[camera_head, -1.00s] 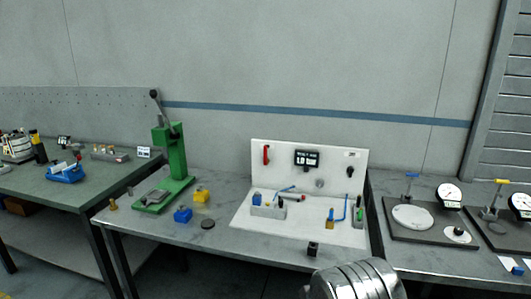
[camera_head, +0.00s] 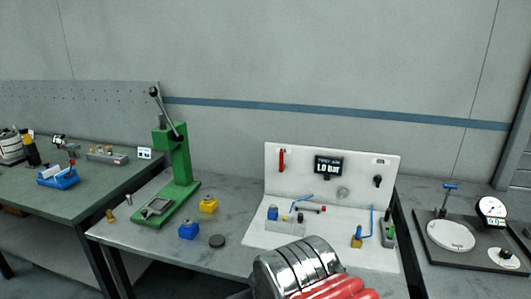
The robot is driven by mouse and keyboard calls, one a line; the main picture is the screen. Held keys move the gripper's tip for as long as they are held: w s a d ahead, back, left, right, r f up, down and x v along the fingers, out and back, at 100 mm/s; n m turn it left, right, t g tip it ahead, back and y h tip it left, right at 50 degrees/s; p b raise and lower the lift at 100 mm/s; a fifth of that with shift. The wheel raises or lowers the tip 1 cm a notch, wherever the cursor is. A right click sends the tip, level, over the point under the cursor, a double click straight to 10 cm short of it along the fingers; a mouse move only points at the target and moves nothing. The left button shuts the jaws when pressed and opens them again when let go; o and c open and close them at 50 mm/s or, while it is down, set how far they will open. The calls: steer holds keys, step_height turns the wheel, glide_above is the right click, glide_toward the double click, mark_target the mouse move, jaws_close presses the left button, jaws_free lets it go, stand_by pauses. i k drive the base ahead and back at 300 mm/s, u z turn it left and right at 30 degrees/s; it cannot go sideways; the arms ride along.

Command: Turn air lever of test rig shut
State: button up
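The test rig (camera_head: 334,192) is a white upright panel with a white base plate, standing on the grey bench right of the middle. A red lever (camera_head: 281,160) hangs upright at the panel's upper left; I take it to be the air lever. A dark display (camera_head: 328,167) beside it reads about 1.0 bar. A black knob (camera_head: 377,181) sits at the panel's right. My arm's silver and red part shows at the bottom, in front of the bench and rig base. My gripper's fingers are not seen.
On the rig base stand a small block with blue and dark parts (camera_head: 273,212), a brass piece (camera_head: 356,239) and a bent blue tube (camera_head: 371,223). A green press (camera_head: 176,168), yellow block (camera_head: 208,204) and blue block (camera_head: 188,231) stand left. Gauge stands (camera_head: 452,234) are right.

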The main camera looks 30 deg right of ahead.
mark_target(282, 167)
steer(key=z, duration=0.05)
steer(key=i, duration=0.65)
steer(key=z, duration=0.6)
steer(key=i, duration=0.5)
steer(key=z, duration=0.35)
